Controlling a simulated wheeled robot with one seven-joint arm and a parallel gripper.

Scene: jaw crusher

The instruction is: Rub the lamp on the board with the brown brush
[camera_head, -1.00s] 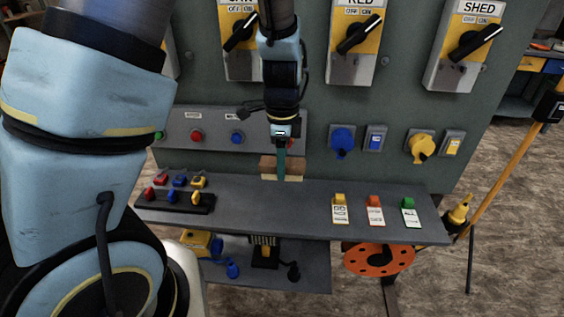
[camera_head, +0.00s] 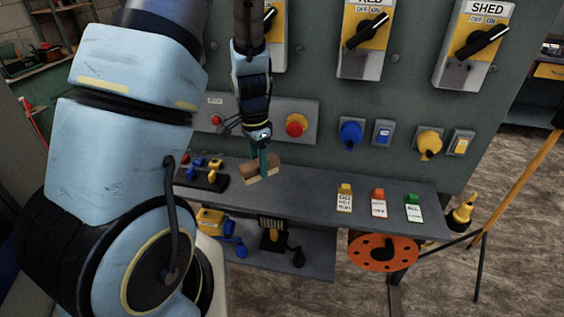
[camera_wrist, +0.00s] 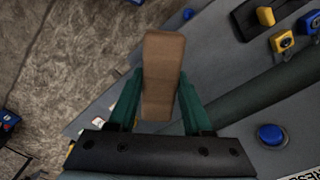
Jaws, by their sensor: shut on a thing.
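My gripper (camera_head: 263,158) is shut on the brown brush (camera_head: 251,172), a brown block with a pale lower edge. The brush is tilted in the head view, just above or at the grey shelf; I cannot tell whether they touch. In the wrist view my gripper (camera_wrist: 159,98) has its green fingers on both sides of the brush (camera_wrist: 163,70). The grey panel on the board (camera_head: 313,104) carries a red round piece (camera_head: 215,119) and a red-and-yellow knob (camera_head: 296,125). A blue round button (camera_wrist: 271,134) shows in the wrist view. No lamp can be clearly told; my arm hides the panel's left end.
The grey shelf (camera_head: 305,193) juts out below the panel. A rack of padlocks (camera_head: 198,178) stands at its left, several coloured tags (camera_head: 379,202) at its right. A blue socket (camera_head: 350,133) and yellow socket (camera_head: 429,142) are on the board. The shelf's middle is clear.

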